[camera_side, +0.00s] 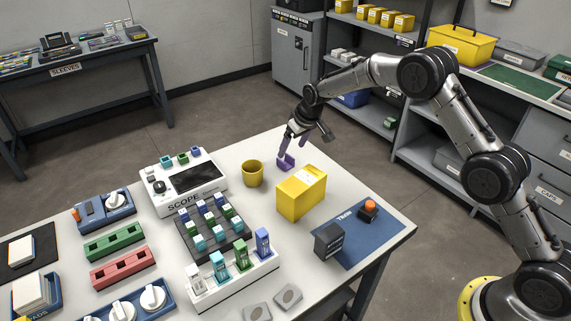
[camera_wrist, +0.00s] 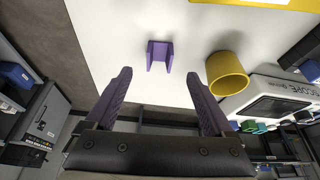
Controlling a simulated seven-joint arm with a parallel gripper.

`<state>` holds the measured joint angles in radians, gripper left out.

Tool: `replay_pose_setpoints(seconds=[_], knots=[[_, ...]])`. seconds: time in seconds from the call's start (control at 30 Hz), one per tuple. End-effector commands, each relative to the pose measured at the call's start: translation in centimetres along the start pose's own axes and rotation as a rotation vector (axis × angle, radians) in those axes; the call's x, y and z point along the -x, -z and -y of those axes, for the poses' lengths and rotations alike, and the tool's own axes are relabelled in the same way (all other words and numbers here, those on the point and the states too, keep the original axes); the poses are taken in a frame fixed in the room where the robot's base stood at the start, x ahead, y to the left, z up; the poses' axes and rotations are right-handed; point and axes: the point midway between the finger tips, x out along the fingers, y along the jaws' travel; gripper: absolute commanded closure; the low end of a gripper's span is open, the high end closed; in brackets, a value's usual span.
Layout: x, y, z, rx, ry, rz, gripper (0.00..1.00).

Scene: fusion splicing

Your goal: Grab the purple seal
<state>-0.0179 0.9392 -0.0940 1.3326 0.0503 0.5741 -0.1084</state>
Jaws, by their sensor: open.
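The purple seal (camera_wrist: 160,55) is a small U-shaped piece standing on the white table in the wrist view, ahead of my fingertips and roughly centred between them. It also shows in the side view (camera_side: 286,162), near the table's back edge. My gripper (camera_wrist: 163,88) is open, with its two purple-padded fingers spread wide and nothing between them. In the side view my gripper (camera_side: 289,155) hangs just above and beside the seal. Whether a finger touches the seal there cannot be told; in the wrist view they look apart.
A yellow cup (camera_side: 253,173) stands left of the seal, and a yellow box (camera_side: 301,192) stands in front of it. The white scope (camera_side: 184,183) is farther left. A blue tray mat (camera_side: 364,233) carries a dark block (camera_side: 328,241) and an orange button (camera_side: 369,205).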

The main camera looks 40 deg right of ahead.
Motion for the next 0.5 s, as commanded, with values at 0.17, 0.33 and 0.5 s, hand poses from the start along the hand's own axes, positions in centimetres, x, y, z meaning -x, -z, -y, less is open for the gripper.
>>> replay_pose_setpoints(seconds=[0.17,0.33,0.5], knots=[[-1.2,0.1,0.0,0.0,0.0,-0.002,0.12],[-2.7,0.2,0.0,0.0,0.0,-0.001,0.12],[-4.9,0.5,0.0,0.0,0.0,0.0,0.12]])
